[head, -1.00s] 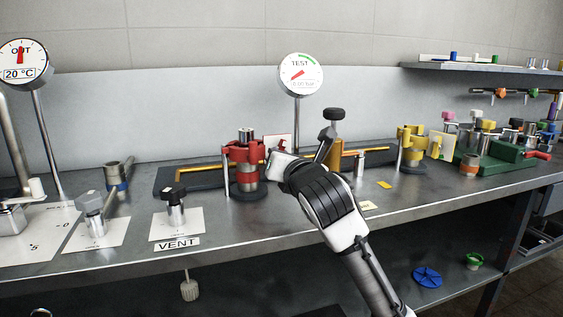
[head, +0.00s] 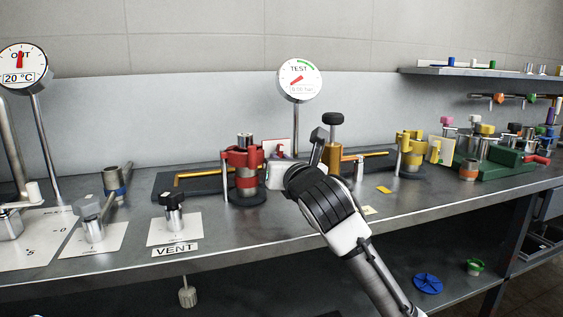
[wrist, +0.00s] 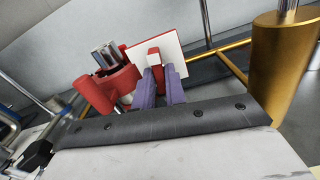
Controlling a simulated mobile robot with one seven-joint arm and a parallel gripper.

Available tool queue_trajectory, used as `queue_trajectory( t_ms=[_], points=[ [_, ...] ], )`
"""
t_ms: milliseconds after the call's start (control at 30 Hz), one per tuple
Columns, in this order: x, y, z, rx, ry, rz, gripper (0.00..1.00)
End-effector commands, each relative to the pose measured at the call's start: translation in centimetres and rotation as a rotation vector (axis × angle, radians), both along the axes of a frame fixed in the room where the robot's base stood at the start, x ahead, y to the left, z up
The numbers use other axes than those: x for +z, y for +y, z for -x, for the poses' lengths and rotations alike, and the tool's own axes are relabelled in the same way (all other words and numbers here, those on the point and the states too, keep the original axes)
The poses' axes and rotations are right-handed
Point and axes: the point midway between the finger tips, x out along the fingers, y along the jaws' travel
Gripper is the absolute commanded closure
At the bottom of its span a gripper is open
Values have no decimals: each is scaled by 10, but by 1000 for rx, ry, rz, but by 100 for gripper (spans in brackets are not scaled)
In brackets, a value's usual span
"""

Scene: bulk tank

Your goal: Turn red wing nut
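The red wing nut (head: 278,149) is a small red piece in front of a white square plate (wrist: 174,52), behind the bench's middle. In the wrist view the red wing nut (wrist: 154,59) shows at the tips of my gripper's two purple fingers. My gripper (wrist: 160,77) points at it with a narrow gap between the fingers, and some red shows in that gap. I cannot tell whether the fingers touch it. In the head view my wrist (head: 320,195) hides the fingers.
A red clamp-like fitting (head: 243,165) stands close on the left. A brass cylinder (head: 332,157) with a black knob stands close on the right. A TEST gauge (head: 299,79) rises behind. The bench front near the VENT label (head: 175,249) is mostly clear.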

Motion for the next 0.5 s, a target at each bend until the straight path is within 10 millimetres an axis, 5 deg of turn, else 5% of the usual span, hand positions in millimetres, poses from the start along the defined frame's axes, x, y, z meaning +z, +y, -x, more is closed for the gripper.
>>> queue_trajectory(
  t_ms=[333, 500],
  points=[
    [0, -1, 1, 0, -1, -1, 80],
    [0, -6, 18, 0, -2, -1, 80]
  ],
)
